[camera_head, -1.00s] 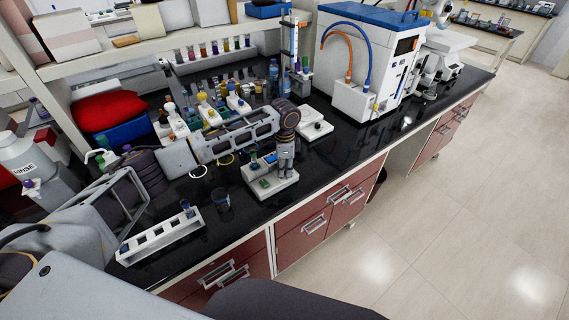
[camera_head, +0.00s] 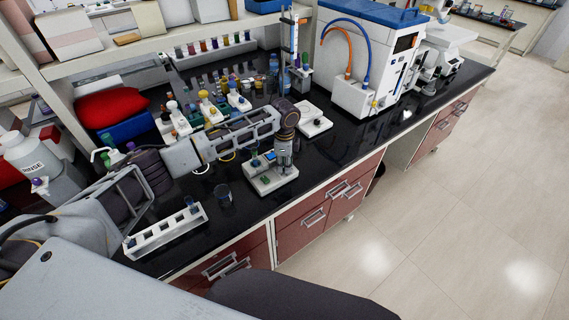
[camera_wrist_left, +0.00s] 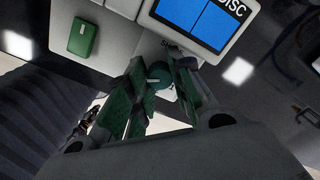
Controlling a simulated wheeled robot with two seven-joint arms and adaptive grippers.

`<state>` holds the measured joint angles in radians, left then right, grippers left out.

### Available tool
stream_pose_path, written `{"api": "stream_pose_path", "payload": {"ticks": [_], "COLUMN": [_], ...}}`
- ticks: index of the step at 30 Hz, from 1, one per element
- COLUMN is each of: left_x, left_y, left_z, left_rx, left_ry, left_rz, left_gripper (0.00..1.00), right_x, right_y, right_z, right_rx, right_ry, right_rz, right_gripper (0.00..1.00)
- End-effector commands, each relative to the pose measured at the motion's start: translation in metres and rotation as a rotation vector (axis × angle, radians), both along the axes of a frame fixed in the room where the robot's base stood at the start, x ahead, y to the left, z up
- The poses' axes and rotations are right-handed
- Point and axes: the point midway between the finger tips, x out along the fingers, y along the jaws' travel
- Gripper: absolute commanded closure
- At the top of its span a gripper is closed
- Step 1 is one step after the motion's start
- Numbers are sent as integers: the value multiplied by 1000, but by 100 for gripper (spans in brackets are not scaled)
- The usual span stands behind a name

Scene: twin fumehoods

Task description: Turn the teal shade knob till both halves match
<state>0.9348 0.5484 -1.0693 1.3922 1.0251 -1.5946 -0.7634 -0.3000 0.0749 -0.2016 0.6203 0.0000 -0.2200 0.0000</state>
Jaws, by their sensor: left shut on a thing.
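A pale device (camera_head: 262,188) with a small screen (camera_head: 270,156) stands near the bench's front edge. In the left wrist view the screen (camera_wrist_left: 205,18) shows two blue halves split by a thin line, under the letters "DISC". The two blues look alike; a small difference is hard to tell. The teal knob (camera_wrist_left: 158,76) sits beside the screen, between the green-padded fingers of my left gripper (camera_wrist_left: 160,84), which is shut on it. In the head view my left gripper (camera_head: 284,160) points down over the device and hides the knob. My right gripper is not in view.
A green block (camera_wrist_left: 83,37) lies on the device. A white pad-like instrument (camera_head: 314,122) is behind right. Bottles and vials crowd the back.

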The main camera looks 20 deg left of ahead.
Motion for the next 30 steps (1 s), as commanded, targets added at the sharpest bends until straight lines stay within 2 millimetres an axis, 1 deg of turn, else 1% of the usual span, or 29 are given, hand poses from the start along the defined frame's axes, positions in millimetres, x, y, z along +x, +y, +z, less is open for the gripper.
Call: {"api": "stream_pose_path", "payload": {"ticks": [5, 6, 8, 17, 25, 30], "left_x": [0, 0, 0, 0, 0, 1], "left_y": [-2, -2, -1, 0, 0, 1], "left_z": [0, 0, 0, 0, 0, -1], "left_rx": [-3, -3, -2, -1, 1, 2], "left_ry": [-2, -1, -2, -1, -1, -2], "left_rz": [-2, -2, -2, 0, 10, 40], "left_gripper": [100, 75, 67, 67, 67, 67], "right_x": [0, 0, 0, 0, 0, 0], "right_y": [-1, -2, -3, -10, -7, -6], "right_z": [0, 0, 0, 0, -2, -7], "right_rx": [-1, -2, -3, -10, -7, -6], "right_ry": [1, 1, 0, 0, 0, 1], "right_rz": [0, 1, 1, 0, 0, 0], "right_gripper": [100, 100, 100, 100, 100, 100]}}
